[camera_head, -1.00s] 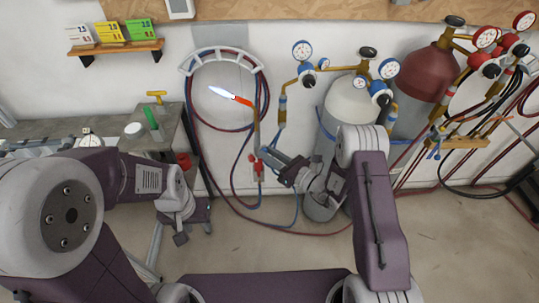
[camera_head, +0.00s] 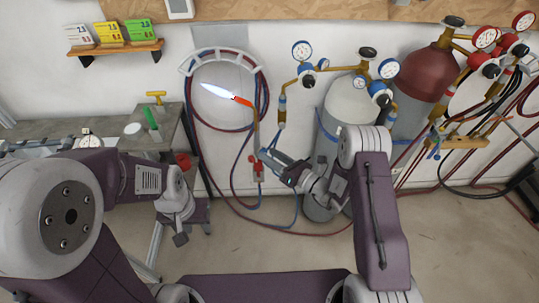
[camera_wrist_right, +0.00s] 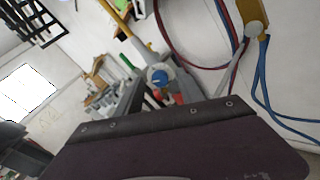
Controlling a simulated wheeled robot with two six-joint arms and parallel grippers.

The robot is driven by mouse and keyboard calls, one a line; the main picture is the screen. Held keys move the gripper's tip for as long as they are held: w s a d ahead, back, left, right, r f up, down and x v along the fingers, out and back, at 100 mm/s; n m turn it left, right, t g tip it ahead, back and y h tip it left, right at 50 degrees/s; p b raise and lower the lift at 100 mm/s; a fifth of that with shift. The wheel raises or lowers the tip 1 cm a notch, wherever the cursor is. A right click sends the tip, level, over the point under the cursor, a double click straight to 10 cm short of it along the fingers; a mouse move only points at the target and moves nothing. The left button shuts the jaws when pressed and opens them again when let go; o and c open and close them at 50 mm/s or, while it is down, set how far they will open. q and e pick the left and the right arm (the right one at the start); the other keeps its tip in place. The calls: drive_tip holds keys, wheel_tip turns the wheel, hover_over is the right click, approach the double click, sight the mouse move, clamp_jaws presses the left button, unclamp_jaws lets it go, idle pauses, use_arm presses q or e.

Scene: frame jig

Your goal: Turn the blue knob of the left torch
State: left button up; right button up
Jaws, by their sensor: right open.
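The left torch (camera_head: 256,135) hangs on the wall below the hose rack, its tip glowing orange with a pale blue-white flame (camera_head: 218,91). Its red knob (camera_head: 252,159) shows at the lower end. The blue knob (camera_wrist_right: 158,77) shows in the right wrist view, between the fingers of my right gripper (camera_wrist_right: 155,88). In the head view my right gripper (camera_head: 270,158) reaches the torch's lower end from the right and hides the blue knob. It is open; contact with the knob cannot be told. My left gripper (camera_head: 181,238) hangs low near the bench, away from the torch.
A white cylinder (camera_head: 348,112) and a dark red cylinder (camera_head: 428,75) with gauges stand to the right. Red and blue hoses (camera_head: 265,100) loop on the wall rack and hang below the torch. A grey workbench (camera_head: 165,125) stands at the left.

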drive_tip(key=v, duration=0.8)
drive_tip(key=shift+b, duration=0.45)
drive_tip(key=shift+s, duration=0.1)
idle(0.4)
